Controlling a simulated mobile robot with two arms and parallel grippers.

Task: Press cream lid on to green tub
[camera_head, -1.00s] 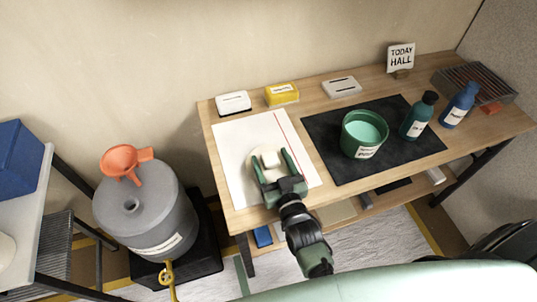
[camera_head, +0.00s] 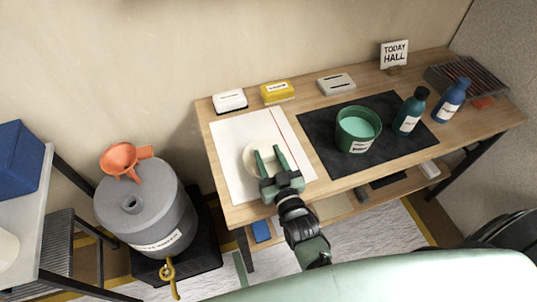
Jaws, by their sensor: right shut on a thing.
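The cream lid (camera_head: 251,158) lies on a white sheet on the left of the table. My right gripper (camera_head: 270,157) is over the lid and shut on it, with its green fingers hiding part of it. The contact itself is hard to make out. The green tub (camera_head: 345,139) stands upright and open on a black mat to the right, with pale green contents (camera_head: 357,127) and a white label. My left gripper is not in view.
A teal bottle (camera_head: 410,112) and a blue bottle (camera_head: 453,99) stand right of the tub. White, yellow and grey boxes line the table's back edge. A grey drum (camera_head: 150,215) with an orange funnel (camera_head: 122,159) stands left of the table. The mat's front is clear.

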